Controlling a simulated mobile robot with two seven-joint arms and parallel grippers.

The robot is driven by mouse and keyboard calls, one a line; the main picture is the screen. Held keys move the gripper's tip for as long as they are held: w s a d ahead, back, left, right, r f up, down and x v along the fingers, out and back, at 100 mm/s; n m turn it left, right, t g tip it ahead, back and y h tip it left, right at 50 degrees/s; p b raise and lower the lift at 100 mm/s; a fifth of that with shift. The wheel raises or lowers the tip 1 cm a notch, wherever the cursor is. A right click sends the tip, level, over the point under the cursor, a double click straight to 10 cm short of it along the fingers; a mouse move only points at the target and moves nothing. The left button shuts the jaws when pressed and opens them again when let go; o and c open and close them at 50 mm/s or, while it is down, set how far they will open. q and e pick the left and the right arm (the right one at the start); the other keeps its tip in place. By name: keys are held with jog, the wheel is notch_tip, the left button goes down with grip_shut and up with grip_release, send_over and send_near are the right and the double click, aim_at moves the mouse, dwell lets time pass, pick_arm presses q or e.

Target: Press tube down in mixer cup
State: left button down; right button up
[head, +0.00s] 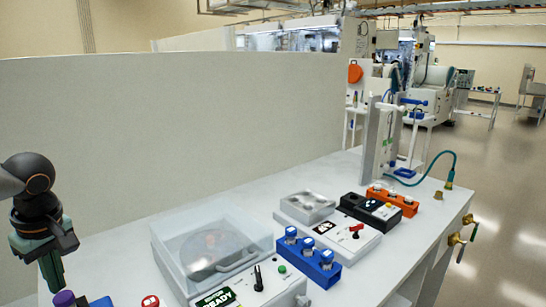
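My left gripper (52,272) points down at the lower left edge. Its fingers look close together, but I cannot tell whether they are open or shut, and no tube shows between them. A purple rounded top (64,298) shows just below and right of the fingertips, cut off by the bottom edge; I cannot tell whether it belongs to a tube or a mixer. A blue rack (318,273) holds several upright tubes with blue and white caps (291,232). I cannot identify the mixer cup for certain. My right gripper is not in view.
A clear-lidded centrifuge (210,245) marked READY stands at centre front. Behind are a white device with a red knob (355,231), a black device (369,212) and an orange rack (393,201).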

pick_arm(q)
jog(key=shift+s+f+b, duration=0.1)
jog(key=shift+f+b, duration=0.55)
jog(key=shift+f, duration=0.25)
dwell(4.1)
dwell(0.4)
notch_tip(320, 180, up, 8)
jog(key=p, duration=0.6)
dwell(0.5)
